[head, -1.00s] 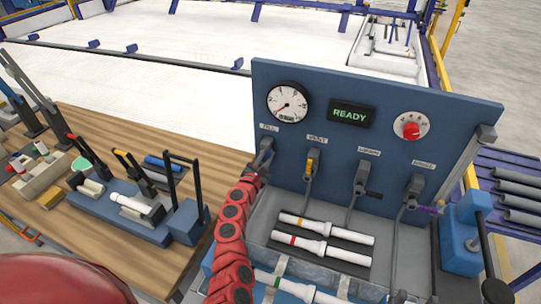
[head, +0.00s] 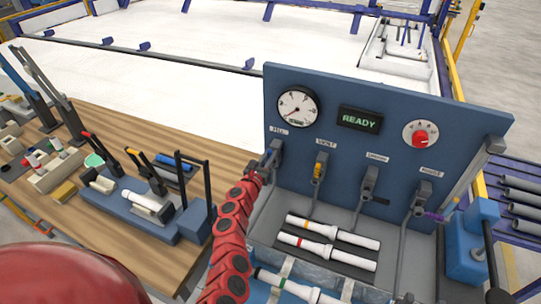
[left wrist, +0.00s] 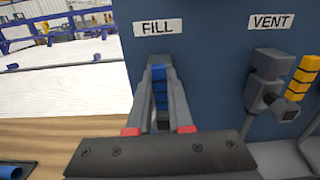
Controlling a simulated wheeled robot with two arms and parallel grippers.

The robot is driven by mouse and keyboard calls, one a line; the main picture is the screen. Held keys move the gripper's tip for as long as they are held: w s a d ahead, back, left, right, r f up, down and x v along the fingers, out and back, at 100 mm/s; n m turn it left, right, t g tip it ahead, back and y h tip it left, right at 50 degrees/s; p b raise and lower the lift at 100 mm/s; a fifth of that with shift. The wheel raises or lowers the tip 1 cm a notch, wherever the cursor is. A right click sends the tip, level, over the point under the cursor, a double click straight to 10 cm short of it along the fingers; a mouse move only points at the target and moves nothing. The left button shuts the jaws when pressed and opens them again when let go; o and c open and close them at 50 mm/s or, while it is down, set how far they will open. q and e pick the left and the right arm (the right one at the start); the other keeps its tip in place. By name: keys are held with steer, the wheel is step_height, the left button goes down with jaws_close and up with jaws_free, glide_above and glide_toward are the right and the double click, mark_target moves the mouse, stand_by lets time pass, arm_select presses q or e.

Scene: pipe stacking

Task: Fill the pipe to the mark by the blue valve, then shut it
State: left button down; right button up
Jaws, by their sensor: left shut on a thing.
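The blue valve (left wrist: 159,88) is under the FILL label at the panel's left. My left gripper (head: 264,168) is at this valve, and in the left wrist view its two fingers (left wrist: 162,72) are shut on the blue handle. The fingers hide part of the valve. A white pipe (head: 299,290) with a green band lies at the bottom of the head view, held by grey clamps. I cannot make out a fill mark on it. The round gauge (head: 298,106) has its needle toward the lower left. The display (head: 359,120) reads READY. My right gripper is not in view.
The yellow VENT valve (head: 319,170) and two more valves stand to the right on the blue panel (head: 450,120). Two white pipes (head: 325,255) lie on a dark rack below. A red knob (head: 420,139) is at upper right. A wooden bench (head: 120,125) is at left.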

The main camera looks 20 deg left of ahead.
arm_select(q)
steer(key=shift+f, duration=0.15)
steer(key=c, duration=0.8)
jaws_free()
steer(key=shift+s, duration=0.1)
steer(key=shift+s+r+p, duration=0.2)
steer(key=shift+s+p, duration=0.15)
steer(key=shift+s, duration=0.15)
steer(key=s, duration=0.5)
steer(key=s+b, duration=0.1)
steer(key=s, duration=0.5)
steer(key=s+b, duration=0.1)
steer(key=s, duration=0.4)
steer(key=shift+s+a+f, duration=0.15)
steer(key=shift+a, duration=0.15)
